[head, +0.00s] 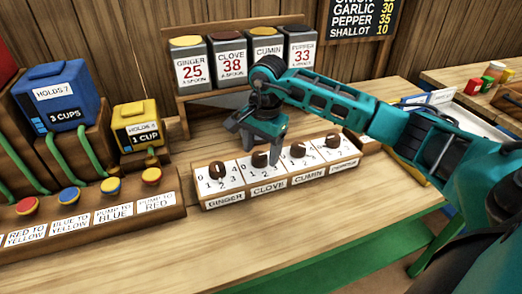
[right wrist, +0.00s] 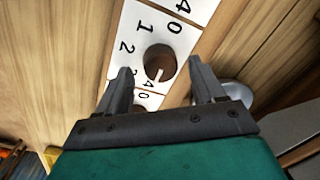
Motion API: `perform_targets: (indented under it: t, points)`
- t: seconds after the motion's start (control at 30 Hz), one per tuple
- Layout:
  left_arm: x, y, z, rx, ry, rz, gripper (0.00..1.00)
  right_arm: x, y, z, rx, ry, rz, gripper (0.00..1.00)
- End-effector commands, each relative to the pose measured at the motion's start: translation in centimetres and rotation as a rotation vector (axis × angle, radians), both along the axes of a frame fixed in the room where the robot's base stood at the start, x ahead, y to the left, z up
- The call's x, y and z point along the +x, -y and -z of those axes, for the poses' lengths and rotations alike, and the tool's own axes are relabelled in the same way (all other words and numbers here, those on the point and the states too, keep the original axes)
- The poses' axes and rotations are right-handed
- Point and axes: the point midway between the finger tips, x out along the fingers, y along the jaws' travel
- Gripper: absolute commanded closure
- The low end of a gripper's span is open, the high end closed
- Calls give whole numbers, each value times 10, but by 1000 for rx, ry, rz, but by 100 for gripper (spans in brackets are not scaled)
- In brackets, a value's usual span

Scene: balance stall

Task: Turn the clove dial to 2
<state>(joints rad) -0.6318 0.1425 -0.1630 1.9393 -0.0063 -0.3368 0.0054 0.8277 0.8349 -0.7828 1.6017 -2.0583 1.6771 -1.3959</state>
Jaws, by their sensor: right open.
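The dial box (head: 240,196) has dark brown knobs on white number plates, labelled ginger, clove, cumin and pepper. The clove dial (head: 260,158) is second from the left. My right gripper (head: 261,151) is over it, pointing down, its fingers apart on either side of the knob. In the right wrist view a round brown knob (right wrist: 158,62) lies between and just beyond the open fingertips (right wrist: 163,76), with a pale pointer mark towards the lower part of the picture. Whether the fingers touch the knob I cannot tell. The number it points at is not clear. My left gripper is not in view.
Spice canisters stand on a shelf behind, the clove canister (head: 231,68) reading 38. To the left are a blue container (head: 50,95), a yellow container (head: 137,122) and a button panel (head: 95,222). The counter in front of the dial box is clear.

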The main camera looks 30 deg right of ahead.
Motion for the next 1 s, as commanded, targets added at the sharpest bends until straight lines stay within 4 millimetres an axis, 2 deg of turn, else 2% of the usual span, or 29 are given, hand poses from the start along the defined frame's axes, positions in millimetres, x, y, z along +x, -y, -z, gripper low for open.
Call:
perform_targets:
  t: [0.13, 0.4, 1.0]
  points:
    - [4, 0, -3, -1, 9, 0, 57, 1, 0, 9, -1, 1, 0, 32]
    - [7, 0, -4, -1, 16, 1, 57, 1, 0, 10, -1, 1, 0, 32]
    - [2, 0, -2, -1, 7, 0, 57, 1, 0, 9, -1, 1, 0, 87]
